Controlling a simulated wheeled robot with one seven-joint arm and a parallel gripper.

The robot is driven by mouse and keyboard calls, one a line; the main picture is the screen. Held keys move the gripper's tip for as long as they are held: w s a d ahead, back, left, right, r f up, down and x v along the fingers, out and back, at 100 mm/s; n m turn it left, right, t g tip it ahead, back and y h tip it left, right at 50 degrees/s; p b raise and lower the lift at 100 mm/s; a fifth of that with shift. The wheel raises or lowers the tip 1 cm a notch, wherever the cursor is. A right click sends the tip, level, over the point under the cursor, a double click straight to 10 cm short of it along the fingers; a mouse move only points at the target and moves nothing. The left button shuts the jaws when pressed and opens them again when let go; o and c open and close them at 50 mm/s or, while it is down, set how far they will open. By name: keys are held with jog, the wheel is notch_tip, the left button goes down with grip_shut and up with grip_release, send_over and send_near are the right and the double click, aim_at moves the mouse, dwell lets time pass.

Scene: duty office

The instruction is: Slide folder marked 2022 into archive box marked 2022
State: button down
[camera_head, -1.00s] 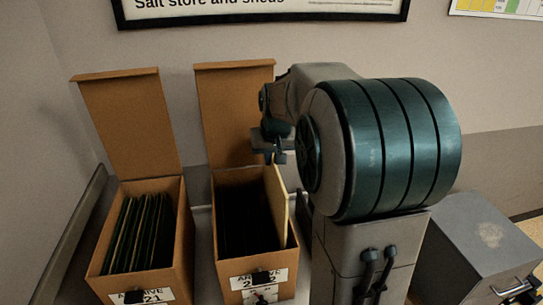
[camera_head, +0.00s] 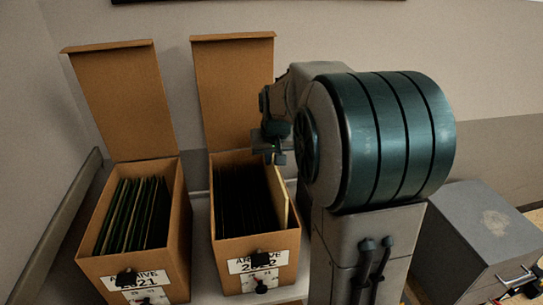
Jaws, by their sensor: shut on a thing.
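The archive box marked 2022 (camera_head: 231,245) stands open on the shelf, its lid (camera_head: 233,95) raised at the back. Dark folders (camera_head: 240,200) stand inside it, filling the left and middle. A pale yellow folder (camera_head: 278,197) stands upright along the box's right inner side, its lower part hidden inside the box; no marking on it is readable. My gripper (camera_head: 274,157) is at the folder's upper back end, shut on it. The arm hides part of the gripper.
The archive box marked 2021 (camera_head: 108,269), lid raised and full of folders, stands to the left with a narrow gap between. A grey metal box (camera_head: 478,235) stands at the right. The wall is close behind the boxes.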

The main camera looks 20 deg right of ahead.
aim_at(271, 183)
jog(key=shift+f+b, duration=3.3)
jog(key=shift+f, duration=1.1)
jog(key=c, duration=1.5)
grip_release()
jog(key=shift+d+r+p, duration=0.15)
jog(key=shift+r+p, duration=1.6)
jog(key=shift+r, duration=0.55)
jog(key=shift+r+p, duration=0.85)
jog(key=shift+r, duration=0.4)
